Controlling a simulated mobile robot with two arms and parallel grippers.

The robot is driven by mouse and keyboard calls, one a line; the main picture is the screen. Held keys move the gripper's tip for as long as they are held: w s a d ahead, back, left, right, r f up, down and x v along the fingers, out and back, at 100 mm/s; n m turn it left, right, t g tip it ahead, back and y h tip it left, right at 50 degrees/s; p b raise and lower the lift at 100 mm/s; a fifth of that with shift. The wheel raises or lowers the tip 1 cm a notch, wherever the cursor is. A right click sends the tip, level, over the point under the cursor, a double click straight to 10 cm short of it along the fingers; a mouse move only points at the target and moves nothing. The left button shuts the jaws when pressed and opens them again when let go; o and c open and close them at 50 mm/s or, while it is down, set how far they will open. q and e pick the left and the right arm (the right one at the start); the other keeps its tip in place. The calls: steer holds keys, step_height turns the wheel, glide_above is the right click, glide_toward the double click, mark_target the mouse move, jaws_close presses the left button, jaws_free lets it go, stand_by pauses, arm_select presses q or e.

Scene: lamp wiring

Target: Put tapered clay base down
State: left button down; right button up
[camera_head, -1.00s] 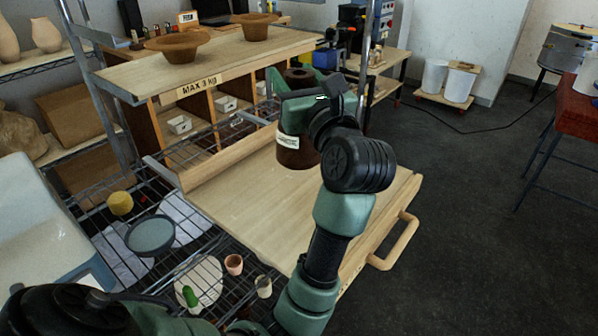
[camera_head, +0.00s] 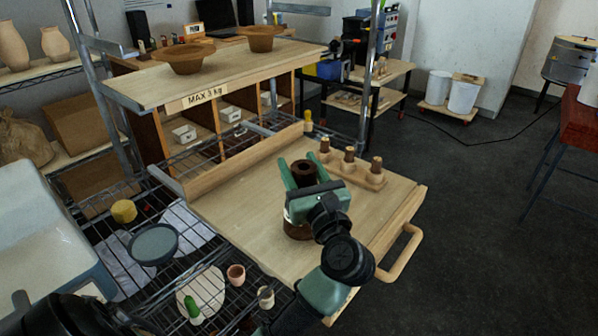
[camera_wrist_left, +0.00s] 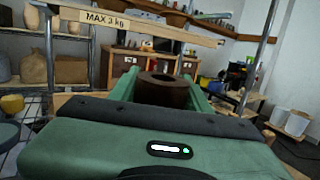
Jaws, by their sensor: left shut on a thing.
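The tapered clay base (camera_head: 298,230) is dark brown, with a round hole in its top and a pale label band partly in view. It is upright at the wooden board (camera_head: 240,210), near the board's middle. I cannot tell whether its bottom touches the board. My left gripper (camera_head: 303,170) is shut on it, a green finger on each side. In the left wrist view the brown base (camera_wrist_left: 163,90) sits between the two fingers; its lower part is hidden by the gripper body. My right gripper is not in view.
A wooden block with several dark-topped pegs (camera_head: 350,168) stands at the board's back right. A shelf marked MAX 3 kg (camera_head: 205,93) holds two brown bowls behind. Small pots (camera_head: 236,274) stand on the wire rack at the front. The board's left part is bare.

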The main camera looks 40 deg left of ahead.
arm_select(q)
steer(key=shift+f, duration=0.65)
steer(key=shift+f, duration=0.1)
steer(key=c, duration=0.7)
jaws_free()
steer(key=shift+f, duration=0.1)
steer(key=shift+s, duration=0.1)
